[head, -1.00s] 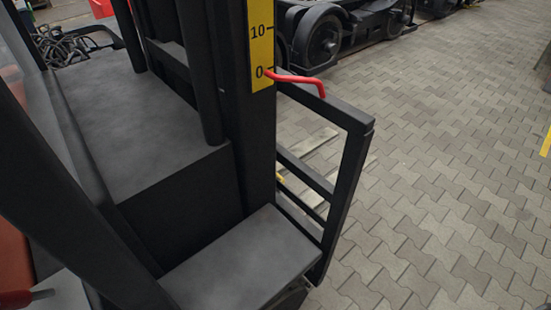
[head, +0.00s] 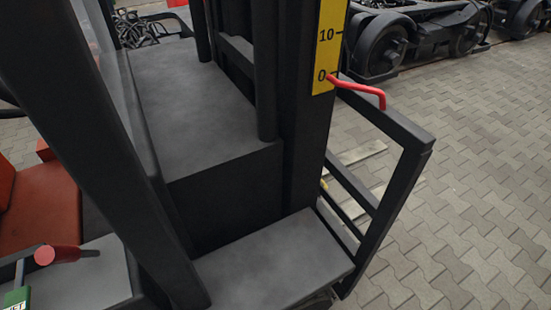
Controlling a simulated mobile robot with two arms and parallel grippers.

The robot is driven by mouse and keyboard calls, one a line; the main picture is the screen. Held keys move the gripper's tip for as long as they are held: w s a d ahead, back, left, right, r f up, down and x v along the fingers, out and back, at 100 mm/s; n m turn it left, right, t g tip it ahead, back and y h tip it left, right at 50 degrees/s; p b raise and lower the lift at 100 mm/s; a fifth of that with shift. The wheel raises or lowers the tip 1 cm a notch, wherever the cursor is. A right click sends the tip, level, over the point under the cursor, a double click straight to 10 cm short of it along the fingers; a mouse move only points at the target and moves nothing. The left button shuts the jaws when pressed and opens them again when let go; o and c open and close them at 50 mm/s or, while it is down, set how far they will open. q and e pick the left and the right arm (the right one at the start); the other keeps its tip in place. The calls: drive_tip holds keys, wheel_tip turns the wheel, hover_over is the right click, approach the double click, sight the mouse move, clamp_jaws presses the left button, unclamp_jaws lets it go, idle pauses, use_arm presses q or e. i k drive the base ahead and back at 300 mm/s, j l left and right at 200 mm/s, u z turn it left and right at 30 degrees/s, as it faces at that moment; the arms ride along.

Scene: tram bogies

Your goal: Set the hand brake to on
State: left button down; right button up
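A lever with a red grip (head: 58,255) shows at the lower left in the head view, beside a grey surface of the vehicle. A green label with white lettering (head: 16,298) is below it, cut off by the picture's edge and not fully readable. I cannot tell for sure whether this lever is the hand brake, or which setting it is in. Neither of my grippers is in view.
A dark upright mast (head: 305,130) carries a yellow scale (head: 328,45), with a red bent pointer (head: 360,88) near 0. A black side frame (head: 398,190) stands right of it. An orange-red seat (head: 40,205) is at left. Bogies (head: 385,40) stand behind; paving at right is clear.

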sight(46, 255)
drive_tip(key=u, duration=1.7)
